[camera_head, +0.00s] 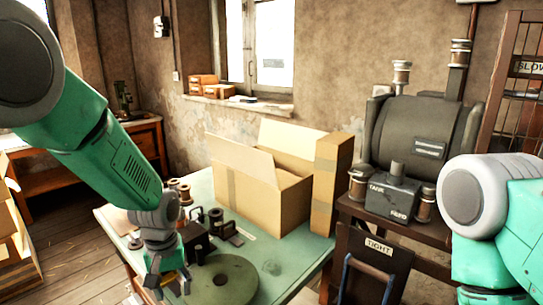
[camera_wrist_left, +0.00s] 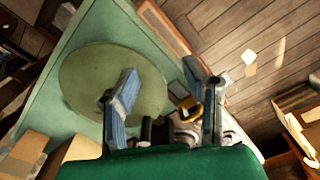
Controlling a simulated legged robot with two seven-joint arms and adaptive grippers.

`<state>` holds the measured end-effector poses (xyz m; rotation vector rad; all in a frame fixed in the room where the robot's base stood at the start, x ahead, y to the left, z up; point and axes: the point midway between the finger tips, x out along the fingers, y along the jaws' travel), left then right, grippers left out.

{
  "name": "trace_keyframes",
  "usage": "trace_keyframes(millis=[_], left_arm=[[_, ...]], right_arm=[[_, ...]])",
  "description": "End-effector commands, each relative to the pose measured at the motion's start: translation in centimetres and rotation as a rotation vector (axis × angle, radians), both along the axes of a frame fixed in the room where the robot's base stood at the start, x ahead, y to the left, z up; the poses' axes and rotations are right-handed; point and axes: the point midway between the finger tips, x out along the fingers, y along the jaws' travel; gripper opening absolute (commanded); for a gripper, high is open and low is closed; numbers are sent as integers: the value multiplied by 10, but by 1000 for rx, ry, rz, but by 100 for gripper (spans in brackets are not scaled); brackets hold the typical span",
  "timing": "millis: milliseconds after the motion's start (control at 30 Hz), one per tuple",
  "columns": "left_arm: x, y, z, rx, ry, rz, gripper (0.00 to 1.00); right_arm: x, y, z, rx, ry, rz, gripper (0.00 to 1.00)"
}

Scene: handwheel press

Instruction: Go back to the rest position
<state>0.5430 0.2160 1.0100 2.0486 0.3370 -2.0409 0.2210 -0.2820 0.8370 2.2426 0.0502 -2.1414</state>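My left gripper (camera_head: 166,282) hangs low over the near left part of the green table (camera_head: 113,223) in the head view, left of a round green disc (camera_head: 224,281). In the left wrist view its two grey-blue fingers (camera_wrist_left: 160,88) are spread apart, with no object clearly held. A small yellow part (camera_wrist_left: 188,106) shows near the right finger; I cannot tell whether it touches. The disc (camera_wrist_left: 88,82) lies flat beyond the left finger. A small dark device (camera_head: 197,243) stands behind the gripper, partly hidden. My right arm shows at the right edge; its gripper is out of view.
An open cardboard box (camera_head: 265,204) and a tall narrow carton (camera_head: 328,185) stand on the table's back right. A dark tank machine (camera_head: 392,191) with copper spools stands to the right. A TIGHT sign board (camera_head: 375,262) is in front. Floor (camera_head: 75,240) lies open at left.

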Motion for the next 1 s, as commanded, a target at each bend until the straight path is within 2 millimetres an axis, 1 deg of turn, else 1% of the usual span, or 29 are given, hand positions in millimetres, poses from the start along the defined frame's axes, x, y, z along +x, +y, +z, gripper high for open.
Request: trace_keyframes(millis=[33,167,267,367,400,467,500,567,600,700,800,900,1000], left_arm=[[-9,3,-18,1,3,-8,39],[-31,10,-59,1,-1,-36,39],[-52,16,-96,3,-1,-64,39],[-85,25,-145,5,-1,-103,39],[-103,29,-166,6,0,-122,39],[-133,35,-199,7,1,-153,39],[-155,39,-219,7,-2,-177,39],[-190,45,-247,8,-5,-214,39],[-213,49,-262,8,-7,-239,39],[-265,57,-289,11,-16,-298,39],[-301,62,-300,11,-26,-342,39],[-320,64,-302,13,-35,-368,39],[-327,65,-301,14,-40,-379,39]], right_arm=[[0,0,-7,0,0,0,0],[0,0,-18,0,1,0,0],[-1,0,-29,0,1,0,0],[-1,0,-44,0,1,0,0],[-1,0,-52,0,1,0,0],[-1,0,-64,0,1,0,0],[-1,0,-73,0,1,0,0],[-1,0,-86,0,1,0,0],[-1,0,-94,0,1,0,0],[-2,0,-112,0,1,0,0],[-2,0,-124,0,1,0,0],[-2,0,-129,0,1,0,0],[-2,0,-129,0,1,0,0]])
